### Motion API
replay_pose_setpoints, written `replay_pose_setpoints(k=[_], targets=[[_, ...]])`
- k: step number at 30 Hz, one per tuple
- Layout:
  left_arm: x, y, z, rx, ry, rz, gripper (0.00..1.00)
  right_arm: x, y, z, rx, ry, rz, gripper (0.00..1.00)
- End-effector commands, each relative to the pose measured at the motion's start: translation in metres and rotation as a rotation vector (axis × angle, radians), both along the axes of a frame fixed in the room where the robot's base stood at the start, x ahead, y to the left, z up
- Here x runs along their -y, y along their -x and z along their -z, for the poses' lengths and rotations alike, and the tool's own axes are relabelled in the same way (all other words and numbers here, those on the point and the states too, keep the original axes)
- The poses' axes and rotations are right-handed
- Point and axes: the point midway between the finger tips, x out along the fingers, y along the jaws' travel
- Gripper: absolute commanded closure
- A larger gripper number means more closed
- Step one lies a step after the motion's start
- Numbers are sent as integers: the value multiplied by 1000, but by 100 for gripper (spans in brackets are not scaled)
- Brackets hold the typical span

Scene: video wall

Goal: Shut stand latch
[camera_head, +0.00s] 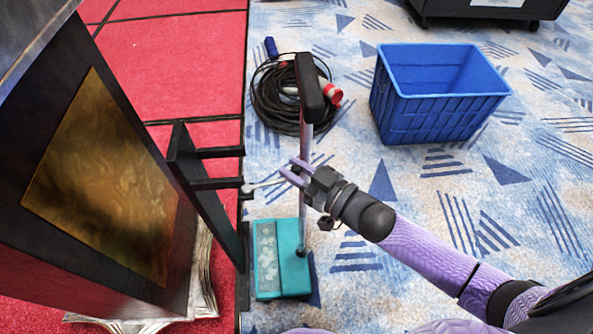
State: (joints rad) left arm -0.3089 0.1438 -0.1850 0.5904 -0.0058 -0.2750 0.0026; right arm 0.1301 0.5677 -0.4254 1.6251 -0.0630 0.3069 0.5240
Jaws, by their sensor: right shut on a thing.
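A dark video wall panel with a golden picture (105,175) stands at the left, and a black frame stand (205,185) is behind it. A thin pale metal latch rod (265,184) reaches from the stand's edge to the right gripper. My right gripper (293,170) comes in from the lower right and is shut at the rod's right end. The fingers hide the gripped end, and I cannot tell whether the latch is fully seated. My left gripper is not in view.
Coiled black cable (277,95) and a blue crate (440,108) lie beyond.

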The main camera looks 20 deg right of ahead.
Motion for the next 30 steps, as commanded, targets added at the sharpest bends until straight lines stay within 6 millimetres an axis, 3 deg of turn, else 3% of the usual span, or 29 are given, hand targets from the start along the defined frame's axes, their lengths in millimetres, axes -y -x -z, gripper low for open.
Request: replay_pose_setpoints(k=[1,2,6,17,30], targets=[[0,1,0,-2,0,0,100,0,0,1,-1,1,1,100],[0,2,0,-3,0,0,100,0,0,0,-1,0,1,69],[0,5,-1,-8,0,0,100,0,0,0,0,0,1,39],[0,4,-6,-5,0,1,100,4,7,-2,-1,-1,2,39],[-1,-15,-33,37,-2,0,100,48,76,-2,-2,0,2,39]])
